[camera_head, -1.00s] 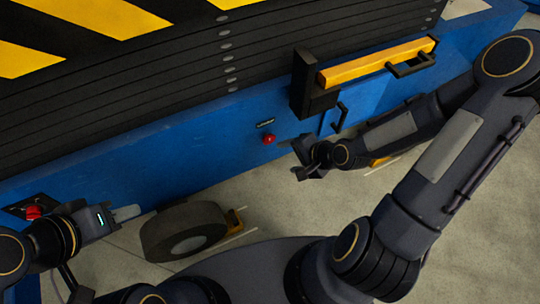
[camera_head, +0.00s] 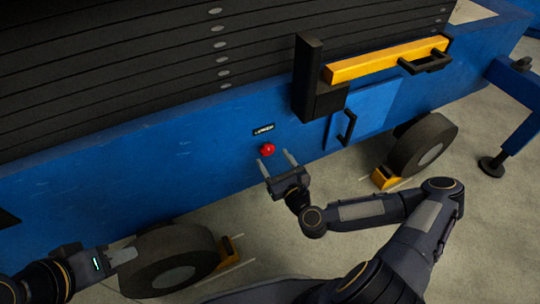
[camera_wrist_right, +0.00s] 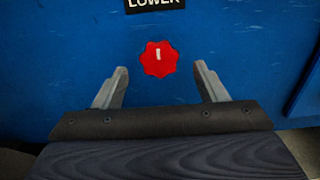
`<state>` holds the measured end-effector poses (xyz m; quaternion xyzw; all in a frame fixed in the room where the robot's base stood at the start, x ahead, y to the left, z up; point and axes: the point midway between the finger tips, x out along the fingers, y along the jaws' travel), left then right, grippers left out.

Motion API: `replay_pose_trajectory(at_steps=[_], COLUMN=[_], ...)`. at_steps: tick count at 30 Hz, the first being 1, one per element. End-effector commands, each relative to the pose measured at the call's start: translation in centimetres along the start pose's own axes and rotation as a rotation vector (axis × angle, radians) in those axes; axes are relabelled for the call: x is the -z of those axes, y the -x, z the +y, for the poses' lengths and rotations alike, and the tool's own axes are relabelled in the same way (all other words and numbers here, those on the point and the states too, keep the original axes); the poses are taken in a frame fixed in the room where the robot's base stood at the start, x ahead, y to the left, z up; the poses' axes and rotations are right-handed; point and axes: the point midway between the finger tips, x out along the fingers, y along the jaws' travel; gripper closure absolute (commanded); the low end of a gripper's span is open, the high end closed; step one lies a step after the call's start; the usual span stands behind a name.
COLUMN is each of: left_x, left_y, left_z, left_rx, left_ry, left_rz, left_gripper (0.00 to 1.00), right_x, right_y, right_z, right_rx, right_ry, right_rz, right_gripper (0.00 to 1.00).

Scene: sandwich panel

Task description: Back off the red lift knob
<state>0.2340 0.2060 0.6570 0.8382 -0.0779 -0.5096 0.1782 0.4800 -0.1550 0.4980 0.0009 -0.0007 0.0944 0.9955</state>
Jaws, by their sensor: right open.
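The red lift knob (camera_head: 267,149) is on the blue side panel, just below a black label. In the right wrist view the knob (camera_wrist_right: 159,59) is a lobed red disc with a pale upright mark, under the label reading "LOWER" (camera_wrist_right: 155,4). My right gripper (camera_head: 276,164) is open, its fingers pointing at the panel. In the right wrist view its two fingertips (camera_wrist_right: 159,71) stand left and right of the knob's lower part, apart from it. My left gripper (camera_head: 124,254) is at the lower left, by a wheel; its jaw opening is not clear.
A yellow bar (camera_head: 385,60) with a black handle and a black block (camera_head: 318,78) sit above right of the knob. A small door with a handle (camera_head: 347,127) is to its right. Wheels (camera_head: 424,145) with yellow chocks (camera_head: 385,178) stand below.

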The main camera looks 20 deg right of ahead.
Motion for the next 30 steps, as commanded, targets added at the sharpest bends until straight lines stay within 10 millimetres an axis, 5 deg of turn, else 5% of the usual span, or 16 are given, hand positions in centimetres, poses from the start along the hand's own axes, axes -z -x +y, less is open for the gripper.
replay_pose_trajectory(at_steps=[7,17,27,30], left_x=[-0.2,-0.2,-0.2,-0.2], left_y=[-0.4,-0.4,-0.4,-0.4], left_z=[-0.2,-0.2,-0.2,-0.2], left_rx=[0.0,0.0,0.0,0.0], left_ry=[0.0,0.0,0.0,0.0], left_rz=[0.0,0.0,0.0,0.0], left_gripper=[0.64,0.64,0.64,0.64], right_x=[0.1,0.0,0.0,0.0], right_y=[-2.9,-3.3,-3.3,-3.3], right_z=[0.1,0.1,0.1,0.1], right_rx=[-0.002,-0.002,-0.002,-0.002], right_ry=[0.003,0.001,0.001,0.004], right_rz=[0.0,0.002,0.002,0.002], right_gripper=[0.34,0.34,0.77,0.78])
